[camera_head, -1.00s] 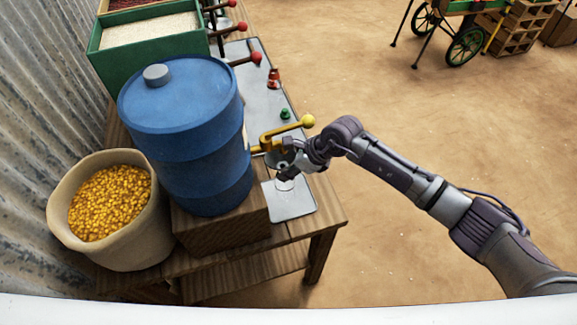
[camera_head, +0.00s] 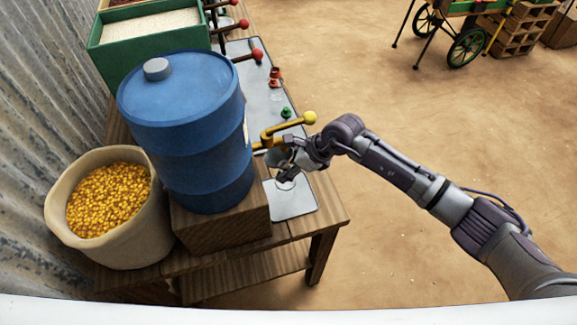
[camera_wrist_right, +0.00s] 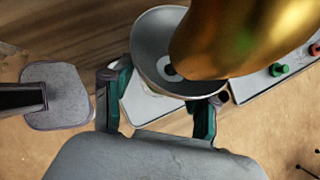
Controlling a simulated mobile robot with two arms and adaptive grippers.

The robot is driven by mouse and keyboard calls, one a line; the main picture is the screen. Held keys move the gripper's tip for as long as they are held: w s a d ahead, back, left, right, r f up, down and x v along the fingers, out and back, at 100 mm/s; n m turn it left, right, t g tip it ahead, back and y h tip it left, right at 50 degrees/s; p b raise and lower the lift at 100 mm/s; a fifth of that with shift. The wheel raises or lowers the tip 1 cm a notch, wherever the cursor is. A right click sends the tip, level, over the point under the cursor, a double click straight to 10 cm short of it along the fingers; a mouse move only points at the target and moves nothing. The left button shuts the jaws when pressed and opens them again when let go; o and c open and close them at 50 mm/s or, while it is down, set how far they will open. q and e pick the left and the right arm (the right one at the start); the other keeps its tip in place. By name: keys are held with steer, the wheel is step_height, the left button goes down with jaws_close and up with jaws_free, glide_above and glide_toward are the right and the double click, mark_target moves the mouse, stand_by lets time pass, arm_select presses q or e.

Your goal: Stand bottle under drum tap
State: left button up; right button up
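The blue drum (camera_head: 190,135) stands on a wooden block, its brass tap (camera_head: 268,137) with a yellow knob reaching out to the right. A grey round-mouthed metal piece, like a cup or funnel (camera_head: 279,158), sits under the tap. In the right wrist view its round mouth (camera_wrist_right: 148,45) is partly hidden behind the large brass tap (camera_wrist_right: 240,35). My right gripper (camera_head: 285,168) is beside it at the tap. Its green fingers (camera_wrist_right: 160,98) stand wide apart, with pale surface showing between them. No bottle body shows clearly. My left gripper is out of view.
A pale tray (camera_head: 295,205) with a faint ring lies on the wooden table (camera_head: 325,213). A green stopper (camera_head: 286,113) and red pieces (camera_head: 275,80) are farther back. A sack of yellow grain (camera_head: 60,215) stands left of the drum.

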steer(key=shift+s+d+f, duration=0.15)
steer(key=shift+s+f, duration=0.05)
steer(key=shift+f, duration=0.2)
steer(key=shift+s+d+f, duration=0.15)
steer(key=shift+f, duration=0.2)
steer(key=shift+r+p, duration=0.35)
steer(key=shift+p, duration=0.15)
steer(key=shift+w+r+p, duration=0.1)
steer(key=shift+r+p, duration=0.4)
steer(key=shift+p, duration=0.05)
steer(key=shift+d+r+b, duration=0.2)
steer(key=shift+d+b, duration=0.25)
steer(key=shift+b, duration=0.4)
steer(key=a+b+v, duration=0.1)
steer(key=b+v, duration=0.2)
steer(key=v, duration=0.8)
steer(key=shift+r, duration=0.35)
steer(key=shift+w, duration=0.15)
